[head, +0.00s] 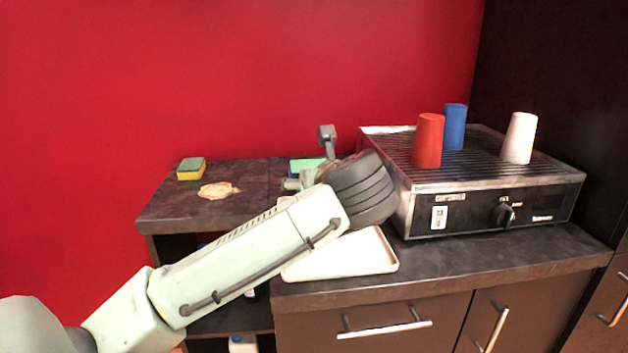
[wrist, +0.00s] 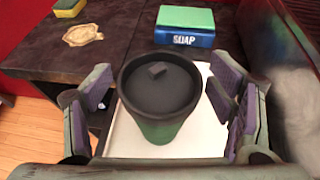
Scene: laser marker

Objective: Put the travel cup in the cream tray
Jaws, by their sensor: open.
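The travel cup (wrist: 158,85) has a dark lid with a small tab and a green body. In the wrist view it stands upright between the fingers of my gripper (wrist: 162,92). The fingers are open, with gaps on both sides of the cup. The cream tray (wrist: 127,140) shows beneath and around the cup; I cannot tell whether the cup's hidden base touches it. In the head view the tray (head: 345,262) lies on the dark counter, partly behind my arm. My gripper (head: 310,163) is mostly hidden there, and I cannot make out the cup.
A soap box (wrist: 185,27) stands just behind the tray. A sponge (head: 191,168) and a tan flat item (head: 218,190) lie at the left. The grill-like machine (head: 490,180) stands close on the right, bearing red (head: 428,140), blue (head: 454,127) and white (head: 519,138) cups.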

